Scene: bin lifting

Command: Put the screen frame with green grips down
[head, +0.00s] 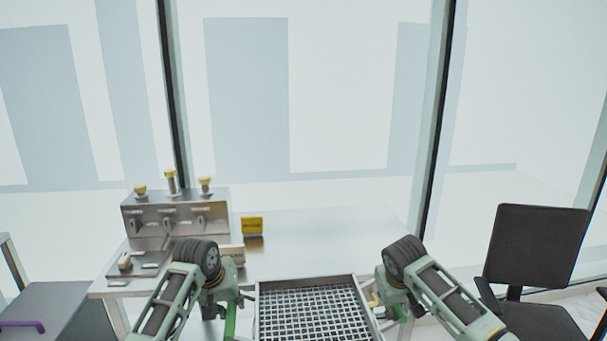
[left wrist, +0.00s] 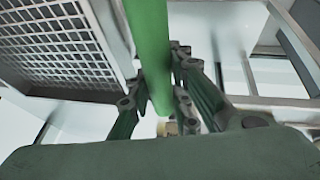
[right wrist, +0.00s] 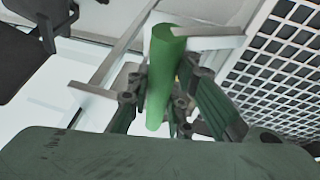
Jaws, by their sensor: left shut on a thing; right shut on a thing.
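The screen frame (head: 311,283) is a metal-rimmed tray with a white grid mesh, held level between my two arms in front of the table. Its mesh also shows in the left wrist view (left wrist: 62,45) and the right wrist view (right wrist: 285,60). My left gripper (left wrist: 160,95) is shut on the left green grip (left wrist: 150,45). My right gripper (right wrist: 160,100) is shut on the right green grip (right wrist: 163,60). In the head view the left gripper (head: 232,310) is at the frame's left side and the right gripper (head: 392,308) at its right side. The frame's near edge is cut off.
A metal table (head: 320,235) stands ahead, its right part clear. On its left are a control box (head: 176,218) with yellow-topped knobs and a yellow block (head: 252,226). A black chair (head: 536,245) is at right. A grey surface with a purple handle (head: 22,325) is at left.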

